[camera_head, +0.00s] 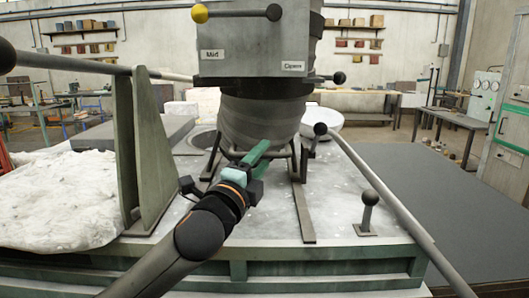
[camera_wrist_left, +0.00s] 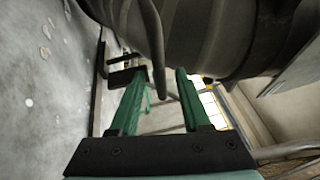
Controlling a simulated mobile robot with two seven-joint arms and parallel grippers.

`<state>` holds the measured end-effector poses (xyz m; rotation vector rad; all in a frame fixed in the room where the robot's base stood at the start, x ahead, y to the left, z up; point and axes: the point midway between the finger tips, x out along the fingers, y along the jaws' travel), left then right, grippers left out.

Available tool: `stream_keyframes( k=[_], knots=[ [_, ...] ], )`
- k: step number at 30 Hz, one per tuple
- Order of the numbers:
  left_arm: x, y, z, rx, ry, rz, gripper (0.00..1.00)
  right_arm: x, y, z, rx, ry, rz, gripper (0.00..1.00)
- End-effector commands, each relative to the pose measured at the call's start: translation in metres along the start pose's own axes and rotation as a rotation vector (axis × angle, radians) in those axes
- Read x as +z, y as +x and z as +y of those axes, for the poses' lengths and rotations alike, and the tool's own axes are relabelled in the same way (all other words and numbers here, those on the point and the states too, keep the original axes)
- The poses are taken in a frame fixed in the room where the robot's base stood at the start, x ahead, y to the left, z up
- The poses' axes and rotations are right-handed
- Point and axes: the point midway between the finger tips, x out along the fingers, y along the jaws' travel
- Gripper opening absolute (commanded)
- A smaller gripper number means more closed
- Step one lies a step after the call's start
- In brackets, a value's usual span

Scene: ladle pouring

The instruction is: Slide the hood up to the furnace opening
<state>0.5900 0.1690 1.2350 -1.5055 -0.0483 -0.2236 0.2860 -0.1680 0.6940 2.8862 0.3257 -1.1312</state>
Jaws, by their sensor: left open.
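A grey box with two labels (camera_head: 250,62) sits above a dark banded drum (camera_head: 258,118); together they look like the hood. It stands on a dark frame with legs and flat rails on the metal table top. A dark round opening with a rim (camera_head: 203,140), likely the furnace opening, shows partly behind the drum's left side. My left gripper (camera_head: 262,150) is open, its green fingers in front of the drum's lower part. In the left wrist view my left gripper (camera_wrist_left: 160,75) has a dark curved bar (camera_wrist_left: 153,40) near its fingertips, with the drum (camera_wrist_left: 225,35) close behind. Contact cannot be told.
Two upright plates (camera_head: 140,150) stand at left, beside a whitish rough slab (camera_head: 60,195). A short ball-topped lever (camera_head: 369,212) stands at the right front. A long bar (camera_head: 390,210) slopes along the right side.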

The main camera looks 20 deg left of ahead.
Motion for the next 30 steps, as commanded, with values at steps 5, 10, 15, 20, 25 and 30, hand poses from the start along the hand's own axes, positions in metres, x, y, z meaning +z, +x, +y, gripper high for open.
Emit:
stream_keyframes(
  k=[5, 10, 15, 20, 25, 30],
  knots=[
    [0.000, 0.015, -0.001, 0.000, 0.000, -0.001, 0.47, -0.002, -0.002, 0.000, 0.000, 0.000, 0.000, 0.00],
    [0.000, 0.019, 0.000, -0.001, 0.000, 0.001, 0.47, -0.002, -0.002, 0.000, 0.000, 0.000, 0.000, 0.00],
    [0.000, 0.019, 0.000, -0.001, 0.000, 0.000, 0.47, -0.002, -0.002, 0.000, 0.000, 0.000, 0.001, 0.00],
    [0.000, 0.019, 0.000, -0.001, 0.000, 0.000, 0.33, -0.002, -0.002, 0.000, 0.000, 0.000, 0.001, 0.00],
    [0.000, 0.019, 0.000, -0.001, 0.000, 0.000, 0.14, -0.002, -0.002, 0.000, 0.000, 0.000, 0.001, 0.00],
    [0.000, 0.019, 0.000, -0.001, 0.000, 0.000, 0.00, -0.002, -0.002, 0.000, 0.000, 0.000, 0.001, 0.00]
  ],
)
